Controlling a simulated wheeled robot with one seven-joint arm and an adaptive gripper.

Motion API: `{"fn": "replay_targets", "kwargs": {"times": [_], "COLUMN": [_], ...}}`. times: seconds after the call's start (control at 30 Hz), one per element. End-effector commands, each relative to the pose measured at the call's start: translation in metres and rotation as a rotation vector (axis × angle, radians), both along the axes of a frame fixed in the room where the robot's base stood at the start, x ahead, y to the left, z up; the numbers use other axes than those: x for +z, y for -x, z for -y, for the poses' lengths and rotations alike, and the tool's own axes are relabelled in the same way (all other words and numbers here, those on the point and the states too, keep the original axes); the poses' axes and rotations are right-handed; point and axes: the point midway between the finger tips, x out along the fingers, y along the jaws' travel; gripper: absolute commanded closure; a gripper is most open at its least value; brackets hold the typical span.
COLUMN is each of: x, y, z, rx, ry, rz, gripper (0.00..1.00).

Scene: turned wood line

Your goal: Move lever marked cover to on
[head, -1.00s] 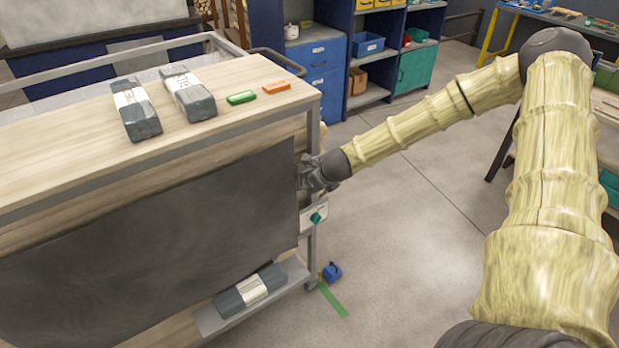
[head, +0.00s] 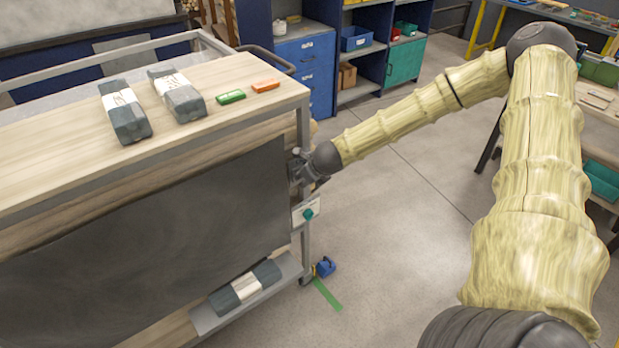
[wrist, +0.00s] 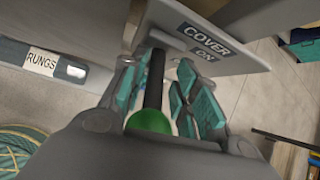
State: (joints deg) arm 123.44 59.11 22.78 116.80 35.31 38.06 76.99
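In the wrist view, a lever with a dark shaft (wrist: 154,82) and green knob (wrist: 150,121) stands out from a grey plate (wrist: 243,65). The plate has a black COVER label (wrist: 207,41) and a smaller label under it that seems to read ON. My gripper (wrist: 165,85) has its teal-padded fingers on either side of the shaft, with narrow gaps showing; I see no clear grip. In the head view my gripper (head: 302,170) is at the right end of the cart's dark panel, and the lever is hidden there.
The wooden-topped cart (head: 60,172) carries two wrapped grey bundles, a green block (head: 231,97) and an orange block (head: 265,86). A teal knob (head: 308,213) on a pale plate is just below my gripper. Open floor (head: 400,250) lies to the right.

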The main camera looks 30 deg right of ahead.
Motion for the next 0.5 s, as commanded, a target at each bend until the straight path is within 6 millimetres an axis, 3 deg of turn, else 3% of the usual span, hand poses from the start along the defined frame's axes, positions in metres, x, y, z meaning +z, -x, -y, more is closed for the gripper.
{"fn": "replay_targets", "kwargs": {"times": [0.5], "x": [0.0020], "y": [0.0092], "z": [-0.0040], "rx": [0.006], "ry": [-0.003], "rz": [-0.010], "gripper": [0.65]}}
